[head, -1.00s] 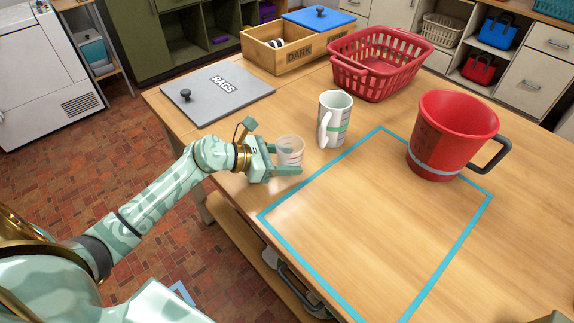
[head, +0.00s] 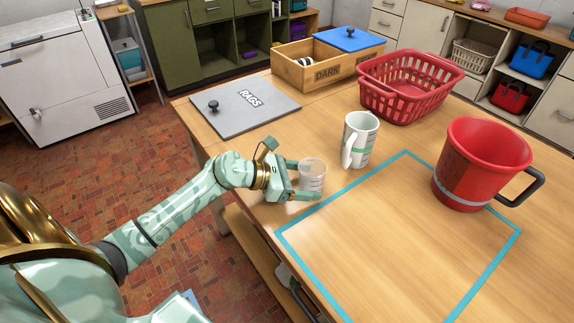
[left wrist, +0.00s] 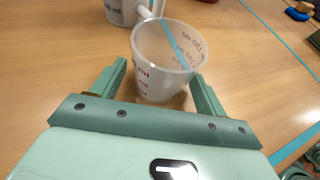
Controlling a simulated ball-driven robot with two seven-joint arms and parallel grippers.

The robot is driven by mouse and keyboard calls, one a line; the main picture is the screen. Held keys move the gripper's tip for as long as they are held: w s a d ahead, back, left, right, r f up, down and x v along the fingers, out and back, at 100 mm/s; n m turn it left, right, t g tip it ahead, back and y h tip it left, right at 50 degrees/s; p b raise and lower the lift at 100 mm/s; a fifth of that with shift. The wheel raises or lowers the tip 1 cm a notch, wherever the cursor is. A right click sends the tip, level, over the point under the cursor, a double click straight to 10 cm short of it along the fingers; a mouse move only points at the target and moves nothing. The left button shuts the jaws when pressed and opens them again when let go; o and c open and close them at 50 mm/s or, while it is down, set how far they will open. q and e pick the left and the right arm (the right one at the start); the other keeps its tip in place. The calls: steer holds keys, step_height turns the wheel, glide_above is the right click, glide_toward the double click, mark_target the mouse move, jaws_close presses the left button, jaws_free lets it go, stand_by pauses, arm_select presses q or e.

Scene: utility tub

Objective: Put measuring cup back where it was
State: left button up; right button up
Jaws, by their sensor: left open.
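A small clear cup with printed ml marks (head: 313,174) stands upright near the table's left edge, just outside the blue tape outline. It also shows in the left wrist view (left wrist: 168,60). My left gripper (head: 308,181) is open, with one finger on each side of this cup; in the left wrist view a gap shows at the left finger, and contact on the right cannot be told. A white mug-like jug with a green band (head: 359,140) stands just beyond it, with ml print in the wrist view. My right gripper does not show clearly.
Behind are a red basket (head: 405,100), a wooden DARK box (head: 300,75) and a grey RAGS lid (head: 245,112).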

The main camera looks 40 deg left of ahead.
arm_select(q)
steer(key=p+v, duration=0.1)
steer(key=v, duration=1)
steer(key=shift+s, duration=0.15)
